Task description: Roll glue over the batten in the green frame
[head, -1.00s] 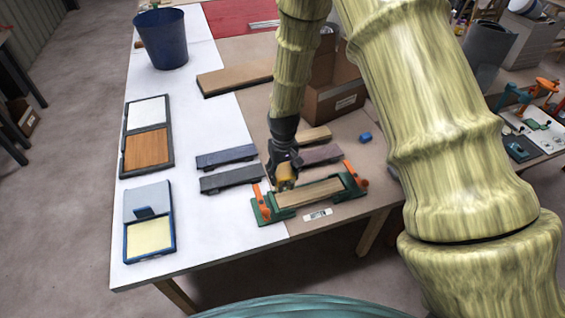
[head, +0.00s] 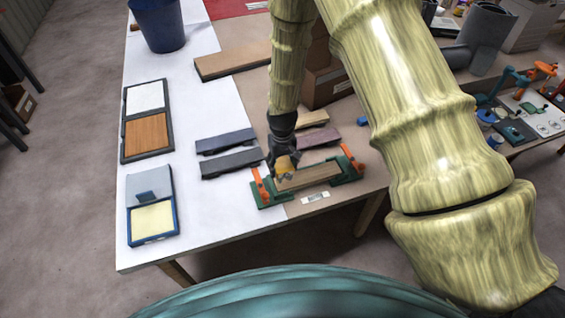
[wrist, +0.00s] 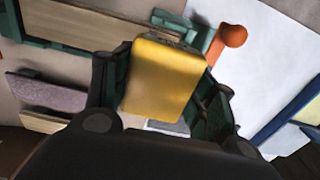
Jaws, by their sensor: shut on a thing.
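The green frame (head: 348,169) with orange clamps lies near the table's front edge. The wooden batten (head: 315,175) lies lengthwise in it, and it also shows in the wrist view (wrist: 100,28). My gripper (head: 284,160) is over the left end of the batten, shut on a yellow block-like thing (wrist: 162,78), which looks like part of the glue roller. In the head view the yellow thing (head: 286,168) seems at or just above the batten; I cannot tell whether they touch. Any roller surface underneath is hidden.
A blue tray (head: 130,226) with a pale yellow pad and a dark tray (head: 124,146) with white and brown panels lie at left. Dark strips (head: 232,163) lie behind the frame. A blue bucket (head: 158,25) and a cardboard box (head: 325,85) stand further back.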

